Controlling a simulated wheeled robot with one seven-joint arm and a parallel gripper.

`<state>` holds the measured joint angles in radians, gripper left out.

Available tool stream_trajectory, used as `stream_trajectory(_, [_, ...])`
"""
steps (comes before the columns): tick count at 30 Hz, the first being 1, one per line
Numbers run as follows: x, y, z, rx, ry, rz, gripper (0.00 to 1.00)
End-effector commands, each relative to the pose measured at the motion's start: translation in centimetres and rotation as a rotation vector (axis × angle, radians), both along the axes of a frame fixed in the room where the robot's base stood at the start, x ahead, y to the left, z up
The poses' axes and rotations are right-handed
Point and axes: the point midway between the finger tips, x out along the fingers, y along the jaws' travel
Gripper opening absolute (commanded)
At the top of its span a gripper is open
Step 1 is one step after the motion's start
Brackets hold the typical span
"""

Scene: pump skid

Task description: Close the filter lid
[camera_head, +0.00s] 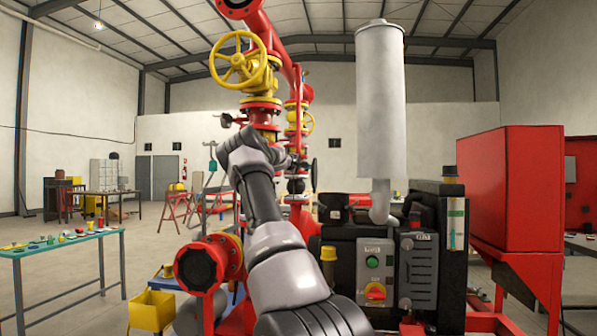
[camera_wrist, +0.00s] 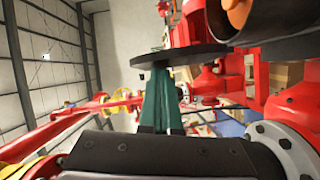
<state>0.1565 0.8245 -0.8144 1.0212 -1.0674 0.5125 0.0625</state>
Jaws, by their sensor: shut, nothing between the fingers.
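In the wrist view, my gripper (camera_wrist: 160,75) has its teal fingers together and empty. A flat dark disc (camera_wrist: 190,54), seen nearly edge-on, lies right at the fingertips. It looks like the filter lid, and whether the fingers touch it cannot be told. To the right of it, a dark round housing (camera_wrist: 285,25) shows an open mouth with an orange piece (camera_wrist: 238,12) inside, so the lid seems to stand open. In the head view, my arm reaches up to the red piping, and I cannot make out the lid or the fingertips clearly.
A yellow handwheel (camera_head: 238,60) sits on the red pipework above my wrist. A red cabinet (camera_head: 510,190) is further right. A teal bench (camera_head: 60,248) is at left, with open floor before it.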

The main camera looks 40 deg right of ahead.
Motion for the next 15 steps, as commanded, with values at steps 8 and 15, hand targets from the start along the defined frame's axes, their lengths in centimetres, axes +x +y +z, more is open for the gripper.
stream_trajectory(8, [-2.8, -2.3, 0.5, 0.172, -0.203, -0.003, 0.00])
stream_trajectory(15, [-4.9, -4.2, 0.1, 0.320, -0.377, -0.002, 0.00])
